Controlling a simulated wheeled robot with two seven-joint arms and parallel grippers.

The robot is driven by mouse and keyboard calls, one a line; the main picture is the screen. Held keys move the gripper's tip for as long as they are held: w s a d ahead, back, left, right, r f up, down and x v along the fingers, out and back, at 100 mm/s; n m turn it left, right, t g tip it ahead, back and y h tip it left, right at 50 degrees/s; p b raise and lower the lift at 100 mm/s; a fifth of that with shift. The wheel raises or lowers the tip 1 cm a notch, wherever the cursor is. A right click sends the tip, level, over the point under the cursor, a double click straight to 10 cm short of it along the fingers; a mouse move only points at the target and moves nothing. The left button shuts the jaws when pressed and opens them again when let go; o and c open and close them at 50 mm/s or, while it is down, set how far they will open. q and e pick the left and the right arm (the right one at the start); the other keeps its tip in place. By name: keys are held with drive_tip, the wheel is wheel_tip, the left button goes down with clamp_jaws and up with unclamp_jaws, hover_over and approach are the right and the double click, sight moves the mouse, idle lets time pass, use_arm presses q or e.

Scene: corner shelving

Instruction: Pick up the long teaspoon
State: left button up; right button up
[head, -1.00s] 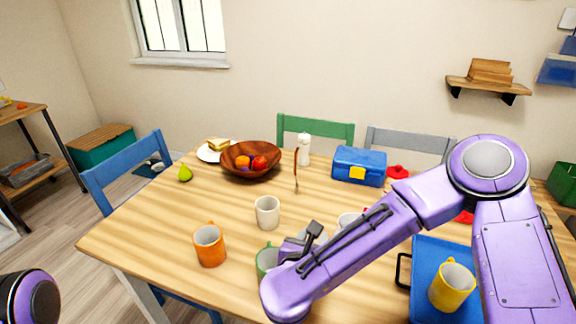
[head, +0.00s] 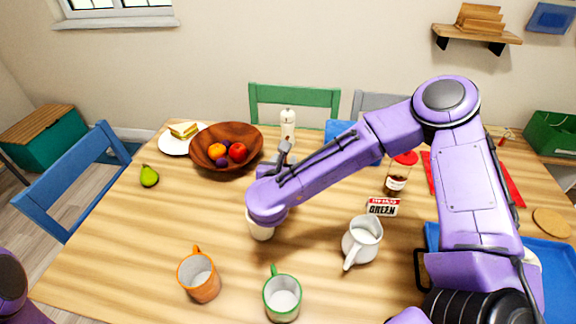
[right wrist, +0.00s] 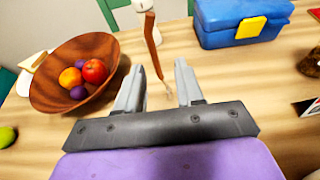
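The long teaspoon (right wrist: 153,48) shows in the right wrist view, with a brown handle and a metal end. Its handle end is near the foot of a white mill, and its metal end points toward my right gripper (right wrist: 157,66). That gripper is open, with its two fingers apart and the teaspoon showing between them; I see no contact. My left gripper is out of view.
A wooden fruit bowl (head: 205,168) is left of the right gripper; the white mill (head: 288,124) and blue lunchbox (right wrist: 240,30) are beyond it. An orange mug (head: 199,277), green mug (head: 282,298) and white jug (head: 361,243) stand nearer.

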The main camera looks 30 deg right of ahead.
drive_tip(key=r+p+x, duration=0.1)
drive_tip(key=x, duration=0.7)
drive_tip(key=shift+w+a, duration=0.2)
drive_tip(key=shift+w, duration=0.1)
drive_tip(key=shift+s, duration=0.1)
clamp_jaws()
